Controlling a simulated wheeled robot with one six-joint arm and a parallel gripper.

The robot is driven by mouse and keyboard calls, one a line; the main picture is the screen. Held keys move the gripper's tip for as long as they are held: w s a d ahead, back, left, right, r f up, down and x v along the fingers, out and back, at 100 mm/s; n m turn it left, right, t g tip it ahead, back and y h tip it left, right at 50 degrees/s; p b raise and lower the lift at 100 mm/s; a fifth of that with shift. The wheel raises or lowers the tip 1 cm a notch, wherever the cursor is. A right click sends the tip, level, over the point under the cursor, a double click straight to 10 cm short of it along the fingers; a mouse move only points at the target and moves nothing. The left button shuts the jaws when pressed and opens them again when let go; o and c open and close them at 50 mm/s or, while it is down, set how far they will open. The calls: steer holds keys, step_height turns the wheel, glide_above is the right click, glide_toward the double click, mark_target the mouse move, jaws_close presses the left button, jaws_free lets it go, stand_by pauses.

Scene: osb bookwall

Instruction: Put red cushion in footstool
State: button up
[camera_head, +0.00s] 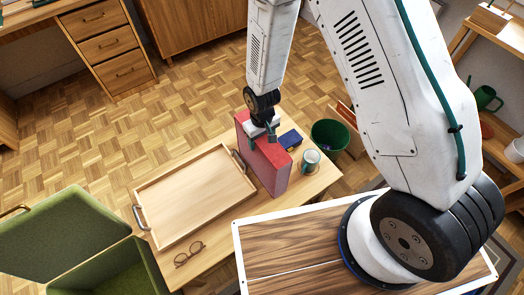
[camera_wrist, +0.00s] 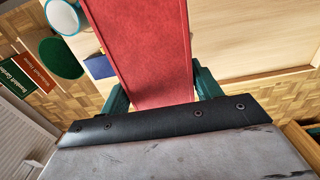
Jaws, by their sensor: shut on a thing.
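The red cushion (camera_head: 266,160) is a flat, box-like block standing on edge over the low wooden table, beside the tray. In the wrist view the red cushion (camera_wrist: 150,50) runs between the green fingers. My gripper (camera_head: 262,128) is shut on its upper edge; it also shows in the wrist view (camera_wrist: 160,88). I cannot tell whether the cushion's bottom touches the table. The green footstool (camera_head: 112,272) is at the bottom left, with its lid (camera_head: 55,232) open and hinged back to the left. Its inside looks empty where it shows.
A wooden tray (camera_head: 150,197) with metal handles and a pair of glasses (camera_head: 189,254) lie on the table (camera_head: 215,262). A mug (camera_head: 310,161) and a blue box (camera_head: 290,139) are right of the cushion. A green bin (camera_head: 330,136) stands behind. Drawers (camera_head: 105,45) stand far left.

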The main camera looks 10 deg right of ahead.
step_height(320, 180, up, 18)
stand_by(0.7)
steer(key=shift+d, duration=0.15)
